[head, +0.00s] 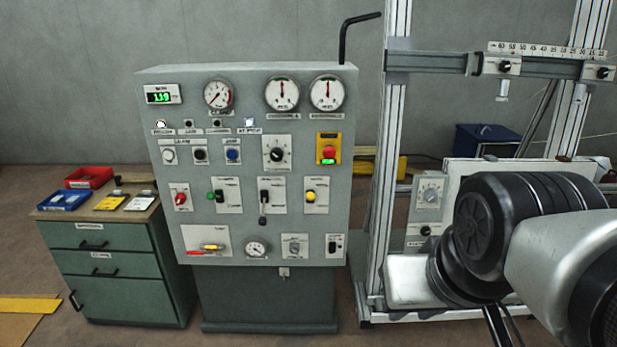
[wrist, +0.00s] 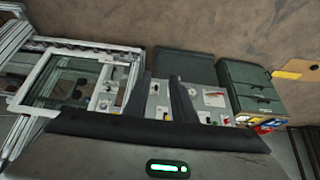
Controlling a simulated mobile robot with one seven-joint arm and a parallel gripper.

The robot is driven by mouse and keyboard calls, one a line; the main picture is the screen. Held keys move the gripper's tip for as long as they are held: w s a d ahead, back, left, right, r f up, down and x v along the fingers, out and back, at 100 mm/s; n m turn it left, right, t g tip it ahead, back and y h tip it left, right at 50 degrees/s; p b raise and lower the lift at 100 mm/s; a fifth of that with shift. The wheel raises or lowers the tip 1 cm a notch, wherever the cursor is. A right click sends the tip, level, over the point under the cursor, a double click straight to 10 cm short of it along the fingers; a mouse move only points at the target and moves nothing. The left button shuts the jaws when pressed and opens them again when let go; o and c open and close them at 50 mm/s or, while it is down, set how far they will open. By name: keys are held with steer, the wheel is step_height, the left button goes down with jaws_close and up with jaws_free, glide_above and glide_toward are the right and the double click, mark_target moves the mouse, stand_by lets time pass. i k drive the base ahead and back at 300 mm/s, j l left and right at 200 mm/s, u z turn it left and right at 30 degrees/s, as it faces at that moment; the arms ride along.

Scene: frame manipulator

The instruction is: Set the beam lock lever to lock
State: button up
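A grey control panel (head: 245,130) stands in the middle of the head view. It carries several small levers and knobs: a red-handled one (head: 181,199), a green-and-black one (head: 218,196), a black lever (head: 264,197) and a yellow one (head: 310,196). A red-and-yellow handle (head: 207,247) lies near its lower left. The labels are too small to read, so I cannot tell which is the beam lock lever. My gripper (wrist: 160,76) shows in the wrist view with its two dark fingers apart and nothing between them, away from the panel.
A metal frame with a ruled crossbeam (head: 440,63) stands right of the panel, partly behind my arm. A small control box (head: 429,192) is on it. A green drawer cabinet (head: 105,262) with red (head: 88,177) and blue (head: 63,199) trays stands left. Floor in front is clear.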

mark_target(310, 195)
steer(key=i+j+u, duration=0.25)
steer(key=i, duration=0.8)
steer(key=i+l+u, duration=0.15)
steer(key=i+u, duration=0.15)
steer(key=i, duration=0.7)
